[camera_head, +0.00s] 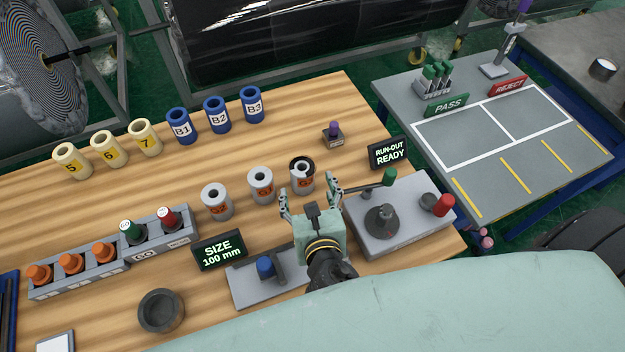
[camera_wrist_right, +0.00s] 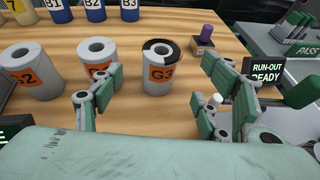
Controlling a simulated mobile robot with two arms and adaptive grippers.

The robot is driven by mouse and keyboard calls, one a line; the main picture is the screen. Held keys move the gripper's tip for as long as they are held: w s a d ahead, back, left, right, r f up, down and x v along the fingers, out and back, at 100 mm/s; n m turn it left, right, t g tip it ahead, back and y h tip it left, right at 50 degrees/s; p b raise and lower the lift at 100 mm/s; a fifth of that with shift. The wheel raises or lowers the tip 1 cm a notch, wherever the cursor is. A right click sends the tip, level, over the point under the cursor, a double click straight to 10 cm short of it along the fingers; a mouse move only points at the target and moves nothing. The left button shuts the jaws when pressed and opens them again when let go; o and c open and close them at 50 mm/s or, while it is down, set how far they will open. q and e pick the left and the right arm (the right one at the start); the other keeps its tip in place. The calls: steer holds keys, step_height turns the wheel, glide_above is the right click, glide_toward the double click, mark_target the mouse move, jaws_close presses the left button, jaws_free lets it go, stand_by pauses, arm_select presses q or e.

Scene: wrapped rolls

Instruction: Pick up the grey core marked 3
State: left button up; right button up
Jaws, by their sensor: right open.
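The grey core marked G3 (camera_head: 301,178) stands upright on the wooden table, at the right end of a row of grey cores. In the right wrist view the G3 core (camera_wrist_right: 159,77) shows an orange label and a partly black top ring. My right gripper (camera_head: 309,193) is open and empty, just on the near side of this core. In the wrist view its two green-padded fingers (camera_wrist_right: 161,82) stand to either side of the core, with no contact that I can make out. My left gripper is not in view.
Two more grey cores stand left of it, one marked G2 (camera_wrist_right: 33,76). A purple-knobbed stamp (camera_head: 333,134) and a RUN-OUT READY display (camera_head: 388,152) are behind and right. A grey fixture with a green-handled lever (camera_head: 400,225) stands close right. Blue cores (camera_head: 217,115) stand farther back.

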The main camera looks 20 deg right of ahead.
mark_target(304, 179)
steer(key=x, duration=0.2)
steer(key=p+x, duration=0.1)
steer(key=x, duration=0.3)
steer(key=shift+f+p, duration=0.3)
steer(key=shift+f, duration=0.1)
steer(key=shift+w+d+f, duration=0.15)
steer(key=shift+w, duration=0.2)
steer(key=shift+w+f, duration=0.15)
steer(key=shift+c, duration=0.3)
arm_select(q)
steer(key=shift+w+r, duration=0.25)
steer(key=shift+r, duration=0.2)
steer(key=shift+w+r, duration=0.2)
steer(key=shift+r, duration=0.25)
arm_select(e)
steer(key=c, duration=1.3)
